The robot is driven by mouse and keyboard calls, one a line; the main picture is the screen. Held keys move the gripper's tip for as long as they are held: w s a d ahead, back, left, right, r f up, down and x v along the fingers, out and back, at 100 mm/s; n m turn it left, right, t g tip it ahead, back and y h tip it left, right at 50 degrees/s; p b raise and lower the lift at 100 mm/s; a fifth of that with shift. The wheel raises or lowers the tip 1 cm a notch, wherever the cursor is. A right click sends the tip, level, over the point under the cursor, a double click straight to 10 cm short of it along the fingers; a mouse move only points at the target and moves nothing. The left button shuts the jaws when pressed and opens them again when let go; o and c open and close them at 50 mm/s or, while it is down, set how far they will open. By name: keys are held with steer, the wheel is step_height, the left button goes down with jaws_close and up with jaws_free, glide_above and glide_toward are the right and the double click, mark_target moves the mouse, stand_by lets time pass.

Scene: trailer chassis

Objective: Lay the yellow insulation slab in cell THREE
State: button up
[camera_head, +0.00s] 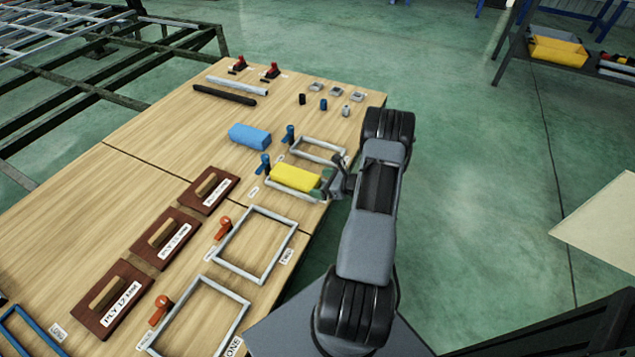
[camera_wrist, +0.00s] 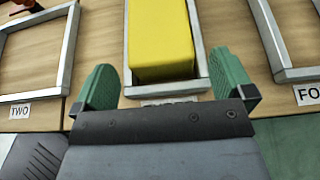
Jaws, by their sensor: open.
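The yellow insulation slab (camera_head: 297,178) lies inside a grey rectangular frame (camera_head: 285,194) near the table's right edge. This frame sits between the one labelled TWO and the one whose label begins FO; its own label is mostly hidden by my gripper.
A blue block (camera_head: 250,137) lies beyond the slab. Cell TWO (camera_head: 254,244) and cell ONE (camera_head: 207,318) are empty frames nearer the camera, and an empty frame (camera_head: 319,149) lies farther away. Blue clamps (camera_head: 266,164) and orange clamps (camera_head: 223,229) stand by the frames.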

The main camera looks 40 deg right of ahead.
steer(key=p+v, duration=0.2)
steer(key=v, duration=0.8)
steer(key=w+a+r+n+g+y, duration=0.2)
steer(key=a+r+n+g, duration=0.7)
steer(key=a+r+n, duration=0.75)
steer(key=s+a+r+n+h, duration=0.8)
steer(key=a+n, duration=0.4)
steer(key=n, duration=0.2)
steer(key=shift+s, duration=0.85)
steer(key=shift+r, duration=0.1)
